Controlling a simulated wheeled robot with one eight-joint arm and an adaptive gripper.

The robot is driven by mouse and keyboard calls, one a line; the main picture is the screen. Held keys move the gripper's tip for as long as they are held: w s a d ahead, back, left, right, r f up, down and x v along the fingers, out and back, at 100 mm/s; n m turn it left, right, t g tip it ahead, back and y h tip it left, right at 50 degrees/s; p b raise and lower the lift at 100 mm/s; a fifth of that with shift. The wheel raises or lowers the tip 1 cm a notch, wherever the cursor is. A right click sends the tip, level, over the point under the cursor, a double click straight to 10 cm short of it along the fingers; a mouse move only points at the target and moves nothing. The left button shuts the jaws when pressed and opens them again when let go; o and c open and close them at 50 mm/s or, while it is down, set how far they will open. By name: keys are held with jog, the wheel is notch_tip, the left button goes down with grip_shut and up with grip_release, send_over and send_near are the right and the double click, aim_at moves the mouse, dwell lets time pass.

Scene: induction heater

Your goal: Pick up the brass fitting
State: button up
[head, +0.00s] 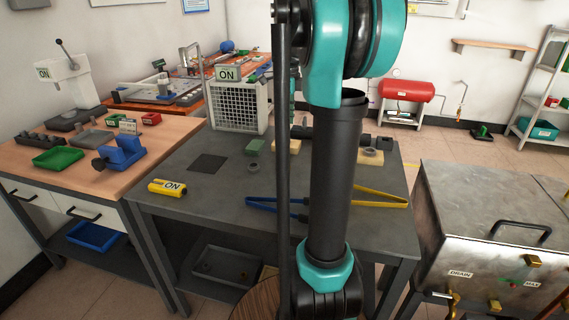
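I cannot clearly make out a loose brass fitting on the grey table (190,225). A small grey ring-shaped piece (254,168) lies near the table's middle. Another dark ring (371,153) sits on a light wooden block (370,158) at the table's right rear. Brass-coloured parts (533,261) show on the metal tank at the right. My arm crosses the middle of the view and hides part of the table. My gripper's fingers are not in view.
A metal tank (480,220) stands right; a wooden workbench (40,178) adjoins left.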

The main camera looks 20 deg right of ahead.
send_over(286, 163)
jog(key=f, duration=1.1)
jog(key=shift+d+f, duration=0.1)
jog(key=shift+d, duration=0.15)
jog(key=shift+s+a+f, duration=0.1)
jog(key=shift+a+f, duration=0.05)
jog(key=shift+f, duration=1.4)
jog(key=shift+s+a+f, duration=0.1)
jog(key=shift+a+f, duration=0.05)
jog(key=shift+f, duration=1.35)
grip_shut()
